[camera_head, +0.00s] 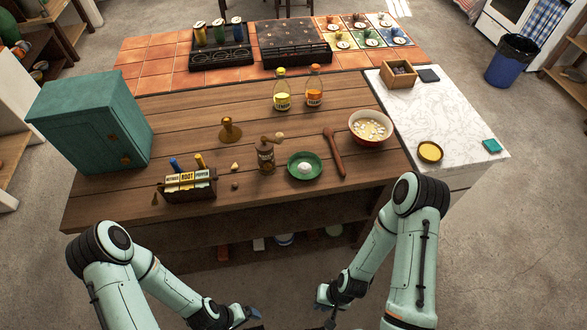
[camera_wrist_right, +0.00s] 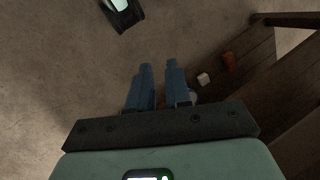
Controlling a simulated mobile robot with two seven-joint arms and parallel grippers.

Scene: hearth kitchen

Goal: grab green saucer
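The green saucer (camera_head: 291,172) lies on the wooden counter near its front edge, with a small whitish lump in its middle. My right gripper (camera_head: 327,302) is low in front of the counter, well below and apart from the saucer. In the right wrist view its blue fingers (camera_wrist_right: 159,88) stand a little apart with nothing between them, over the floor. My left gripper (camera_head: 248,313) hangs low at the bottom of the head view; its finger gap is not clear. The saucer does not show in the right wrist view.
A brown jar (camera_head: 265,157) stands just left of the saucer and a wooden spoon (camera_head: 334,152) lies just right. A red-rimmed bowl (camera_head: 353,122) is further right. A packet caddy (camera_head: 188,190) sits left. The counter's front edge (camera_head: 270,199) lies between my grippers and the saucer.

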